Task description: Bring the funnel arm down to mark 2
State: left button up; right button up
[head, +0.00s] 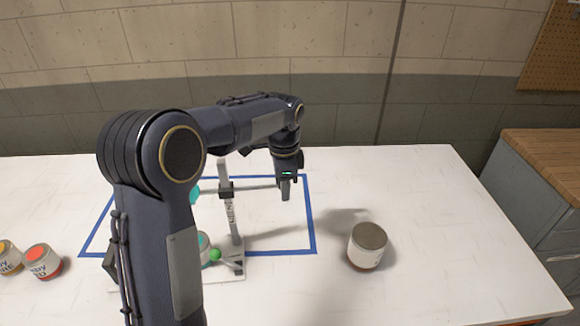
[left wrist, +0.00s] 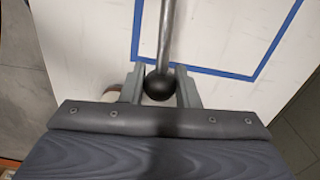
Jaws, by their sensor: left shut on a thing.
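The funnel arm (head: 255,187) is a thin grey rod running level from a dark clamp on an upright white post (head: 233,222). A teal piece (head: 195,192) shows at its left end, partly hidden by my arm. Small dark marks on the post sit below the clamp, too small to read. My left gripper (head: 286,190) is at the rod's right end. In the left wrist view its fingers (left wrist: 160,84) are on either side of the rod's black ball knob (left wrist: 158,86), shut on it. My right gripper is not in view.
Blue tape (head: 311,215) outlines a rectangle on the white table. A grey-lidded jar (head: 367,246) stands right of it; red-topped (head: 43,262) and orange-topped (head: 9,257) jars stand at left.

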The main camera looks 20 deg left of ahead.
pick_arm(q)
jog(key=shift+f, duration=0.2)
jog(key=shift+f+b, duration=0.55)
jog(key=shift+f, duration=0.35)
jog(key=o, duration=1.2)
jog(key=shift+c, duration=0.2)
jog(key=shift+r, duration=0.1)
